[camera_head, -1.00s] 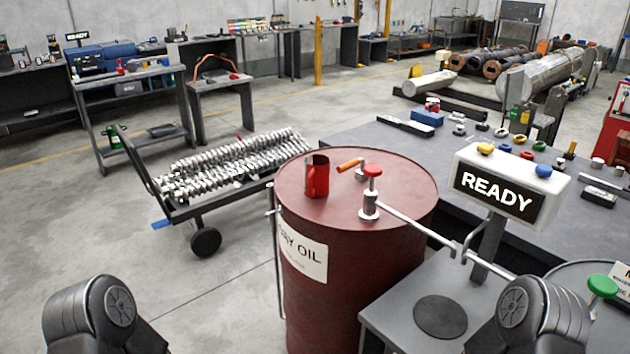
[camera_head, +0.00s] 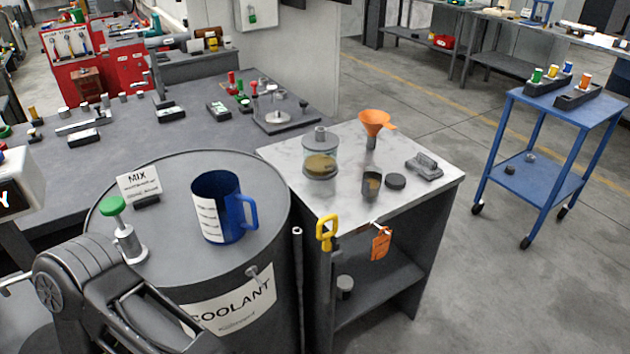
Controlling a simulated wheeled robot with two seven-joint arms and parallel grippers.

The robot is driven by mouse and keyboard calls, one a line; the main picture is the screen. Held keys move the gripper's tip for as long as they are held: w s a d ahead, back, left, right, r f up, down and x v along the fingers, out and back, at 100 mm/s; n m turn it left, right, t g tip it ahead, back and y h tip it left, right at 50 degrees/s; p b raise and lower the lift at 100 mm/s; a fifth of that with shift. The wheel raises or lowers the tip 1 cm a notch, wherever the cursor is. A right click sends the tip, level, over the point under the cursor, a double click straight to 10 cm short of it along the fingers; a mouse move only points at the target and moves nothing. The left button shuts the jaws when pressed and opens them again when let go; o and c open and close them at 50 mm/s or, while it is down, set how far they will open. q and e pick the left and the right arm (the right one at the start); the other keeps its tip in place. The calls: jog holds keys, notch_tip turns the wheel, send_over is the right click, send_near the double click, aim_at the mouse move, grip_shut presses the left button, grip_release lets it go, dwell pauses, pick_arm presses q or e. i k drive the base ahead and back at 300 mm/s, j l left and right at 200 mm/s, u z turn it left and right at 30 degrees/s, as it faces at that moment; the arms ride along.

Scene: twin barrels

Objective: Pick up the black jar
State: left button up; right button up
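A small dark jar (camera_head: 372,185), open at the top with something tan inside, stands on the pale-topped cabinet (camera_head: 430,190). A flat black disc (camera_head: 396,182), perhaps its lid, lies just right of it. Another small dark pot (camera_head: 345,283) stands on the cabinet's lower shelf. I cannot tell for certain which is the black jar; the one on top fits best. Part of my arm shows at the lower left, over the coolant barrel's edge. Neither gripper is in view.
A glass jar (camera_head: 320,158) and an orange funnel (camera_head: 374,122) stand behind the dark jar; a grey block (camera_head: 425,166) is to its right. A blue jug (camera_head: 222,207) stands on the coolant barrel (camera_head: 170,170). A blue cart (camera_head: 545,165) is at right. Floor between cart and cabinet is clear.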

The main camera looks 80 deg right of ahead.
aim_at(372, 183)
jog(key=z, duration=3.1)
jog(key=l+u, duration=0.15)
jog(key=u, duration=0.25)
jog(key=l+u, duration=0.2)
jog(key=u, duration=0.25)
jog(key=l+u, duration=0.15)
jog(key=u, duration=0.25)
jog(key=l+u, duration=0.2)
jog(key=u, duration=0.25)
jog(key=k+l+u, duration=0.1)
jog(key=u, duration=0.3)
jog(key=k+l+u, duration=0.3)
jog(key=k+l, duration=0.3)
jog(key=k+l+u, duration=0.35)
jog(key=k, duration=0.35)
jog(key=l, duration=0.1)
